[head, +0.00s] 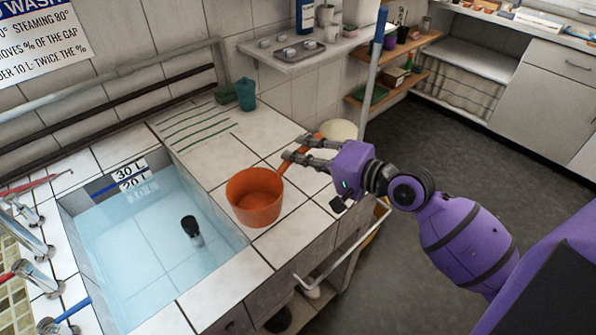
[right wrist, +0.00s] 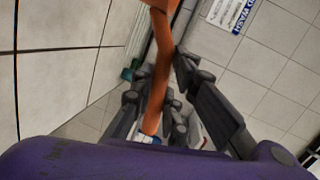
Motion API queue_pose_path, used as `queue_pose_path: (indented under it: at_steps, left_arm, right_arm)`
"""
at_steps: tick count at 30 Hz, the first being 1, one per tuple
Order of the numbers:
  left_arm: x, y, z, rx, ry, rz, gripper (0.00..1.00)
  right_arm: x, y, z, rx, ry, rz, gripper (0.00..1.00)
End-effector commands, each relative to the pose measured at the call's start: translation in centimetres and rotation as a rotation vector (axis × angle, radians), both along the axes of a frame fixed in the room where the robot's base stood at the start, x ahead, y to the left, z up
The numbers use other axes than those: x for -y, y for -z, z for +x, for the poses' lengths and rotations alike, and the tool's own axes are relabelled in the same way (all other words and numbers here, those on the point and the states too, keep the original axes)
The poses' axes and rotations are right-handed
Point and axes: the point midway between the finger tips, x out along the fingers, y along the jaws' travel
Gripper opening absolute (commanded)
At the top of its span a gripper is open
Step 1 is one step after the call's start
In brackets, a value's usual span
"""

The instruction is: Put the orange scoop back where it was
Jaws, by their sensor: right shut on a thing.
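The orange scoop (head: 255,196) is a round cup with a long handle that rises to the right. In the head view its cup is over the tiled ledge beside the sink; I cannot tell whether it touches the tiles. My right gripper (head: 296,150) is around the handle and shut on it. In the right wrist view the orange handle (right wrist: 157,80) runs between the dark fingers of the right gripper (right wrist: 158,95), and the cup is cut off at the top edge. My left gripper is not in view.
A water-filled sink (head: 150,250) is left of the scoop, with a dark object (head: 190,226) in the water. A teal cup (head: 245,94) stands at the back of the ledge. A wall shelf (head: 300,58) is behind. A pale round thing (head: 339,130) is behind the gripper.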

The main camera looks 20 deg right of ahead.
Motion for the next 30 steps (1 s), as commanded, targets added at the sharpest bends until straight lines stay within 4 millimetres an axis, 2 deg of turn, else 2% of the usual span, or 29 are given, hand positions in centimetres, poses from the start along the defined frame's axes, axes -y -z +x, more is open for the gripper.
queue_pose_path:
  at_steps: [2, 3, 6, 9, 14, 17, 22, 30]
  left_arm:
    - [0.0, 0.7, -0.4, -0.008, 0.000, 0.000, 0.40]
    - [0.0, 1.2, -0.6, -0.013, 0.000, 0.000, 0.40]
    - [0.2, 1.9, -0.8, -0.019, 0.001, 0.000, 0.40]
    - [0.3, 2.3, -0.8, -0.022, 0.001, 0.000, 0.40]
    - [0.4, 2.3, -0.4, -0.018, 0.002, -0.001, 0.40]
    - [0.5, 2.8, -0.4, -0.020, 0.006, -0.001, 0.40]
    - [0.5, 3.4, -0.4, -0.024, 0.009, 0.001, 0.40]
    - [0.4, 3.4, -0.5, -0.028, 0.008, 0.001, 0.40]
  right_arm:
    - [1.1, 1.4, 1.9, -0.004, 0.002, -0.002, 0.00]
    - [1.3, 2.6, 2.3, -0.009, 0.000, 0.001, 0.00]
    - [2.0, 4.4, 3.5, -0.007, 0.000, 0.000, 0.00]
    - [2.5, 5.4, 4.4, -0.006, 0.000, 0.001, 0.00]
    - [2.8, 6.1, 5.1, -0.002, -0.001, 0.000, 0.00]
    - [3.2, 7.2, 5.9, -0.003, 0.001, 0.001, 0.00]
    - [3.2, 9.5, 5.7, -0.003, 0.001, 0.001, 0.00]
    - [3.2, 9.7, 5.7, 0.001, 0.000, 0.001, 0.00]
